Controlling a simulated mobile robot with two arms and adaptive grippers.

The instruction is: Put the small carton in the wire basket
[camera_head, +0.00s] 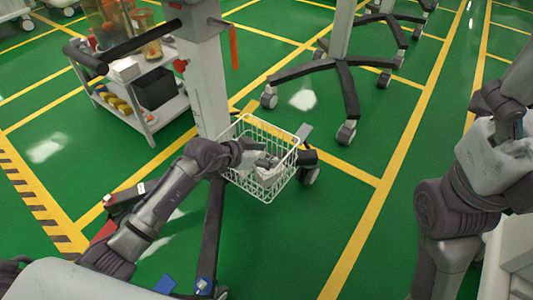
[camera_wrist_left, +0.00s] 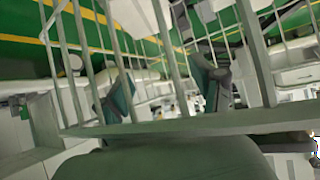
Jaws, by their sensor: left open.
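The white wire basket (camera_head: 240,125) hangs by the pale upright post in the middle of the head view. My left gripper (camera_head: 262,160) reaches into it from the left, and its fingers are apart. In the left wrist view the basket's bars (camera_wrist_left: 166,45) fill the foreground, and the dark fingers of my left gripper (camera_wrist_left: 165,92) show behind them. A pale, box-like thing (camera_head: 268,175) lies low in the basket below the gripper. I cannot tell whether it is the small carton. My right arm is at the right edge, but its gripper does not show.
A grey cart (camera_head: 165,112) with a black bin (camera_head: 155,88) and a white box (camera_head: 125,69) stands at the upper left. Wheeled black bases (camera_head: 335,75) stand beyond the basket. The green floor at right of the basket is clear.

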